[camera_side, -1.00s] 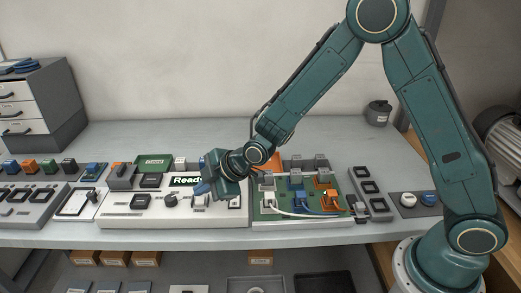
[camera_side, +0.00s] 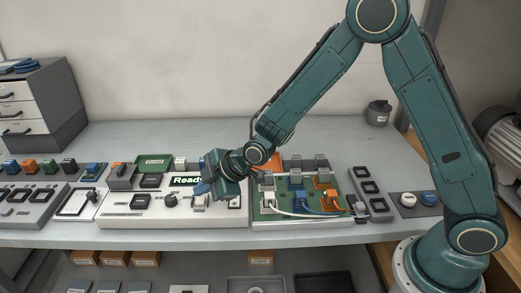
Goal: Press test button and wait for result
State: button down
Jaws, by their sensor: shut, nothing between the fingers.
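A dark knob (camera_side: 171,200), a dark button (camera_side: 141,201) and a light grey button (camera_side: 200,202) are on the panel. I cannot read which is the test button. My gripper (camera_side: 202,188) is shut and empty. Its tips point down and left over the panel, just above the light grey button; I cannot tell whether they touch it.
A green circuit board (camera_side: 262,212) with grey, blue and orange connectors and cables lies right of the panel. A grey socket strip (camera_side: 381,208) and a tray with two round caps (camera_side: 417,201) stand farther right. A drawer cabinet (camera_side: 40,105) is at back left.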

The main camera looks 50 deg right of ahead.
aim_at(206, 203)
jog(key=shift+f, duration=0.2)
jog(key=shift+f, duration=0.25)
jog(key=shift+f, duration=0.45)
dwell(1.0)
jog(key=shift+r, duration=0.2)
dwell(0.3)
jog(key=shift+r, duration=0.7)
jog(key=shift+r, duration=0.1)
jog(key=shift+r, duration=2.4)
jog(key=shift+r, duration=0.1)
